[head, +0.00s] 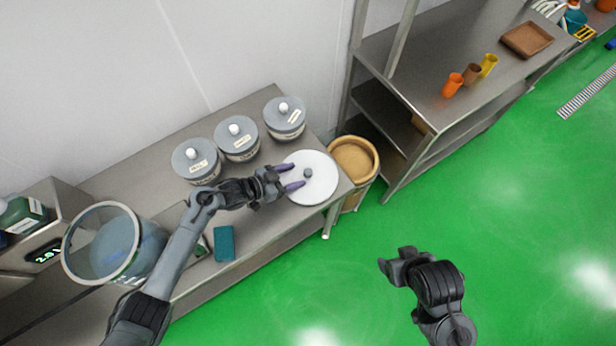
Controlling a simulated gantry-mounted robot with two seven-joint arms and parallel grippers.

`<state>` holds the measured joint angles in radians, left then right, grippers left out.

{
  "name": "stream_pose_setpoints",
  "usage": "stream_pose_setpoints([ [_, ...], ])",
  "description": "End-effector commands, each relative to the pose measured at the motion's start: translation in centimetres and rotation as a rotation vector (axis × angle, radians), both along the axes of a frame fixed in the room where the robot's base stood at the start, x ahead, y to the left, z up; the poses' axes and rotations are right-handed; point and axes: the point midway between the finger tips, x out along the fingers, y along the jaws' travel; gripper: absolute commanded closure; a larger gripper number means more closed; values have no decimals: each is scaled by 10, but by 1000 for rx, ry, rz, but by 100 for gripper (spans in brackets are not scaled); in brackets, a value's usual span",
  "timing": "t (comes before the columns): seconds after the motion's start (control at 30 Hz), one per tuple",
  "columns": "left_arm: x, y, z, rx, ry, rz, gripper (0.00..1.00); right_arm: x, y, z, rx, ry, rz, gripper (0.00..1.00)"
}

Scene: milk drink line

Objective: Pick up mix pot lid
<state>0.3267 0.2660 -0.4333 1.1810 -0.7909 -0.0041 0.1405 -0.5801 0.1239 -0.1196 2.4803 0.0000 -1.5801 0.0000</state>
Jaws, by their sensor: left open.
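I cannot tell whether the fingers touch the lid. My right gripper (388,265) is over the green floor at the lower right, away from the table, and its fingers do not show clearly.
Three grey lidded canisters (238,142) stand along the back of the steel table (262,226). A clear round container (112,245) stands at the left, beside a scale display. A teal block (225,243) lies near the front edge. A tan bin (355,158) stands right of the table.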

Motion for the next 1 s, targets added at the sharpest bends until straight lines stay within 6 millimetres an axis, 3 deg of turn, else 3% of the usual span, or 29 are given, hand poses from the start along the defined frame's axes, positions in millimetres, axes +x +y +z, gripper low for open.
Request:
stream_pose_setpoints([
  [0.3, 14, -32, -18, -2, -1, -1, 40, 0, 2, -34, 8, 0, -5, 31],
  [0.63, 18, -38, -17, 0, 0, 0, 40, 0, 2, -36, 8, 1, -5, 31],
  [1.0, 17, -38, -17, 0, 0, 0, 95, 0, 0, -36, 0, 1, 1, 31],
])
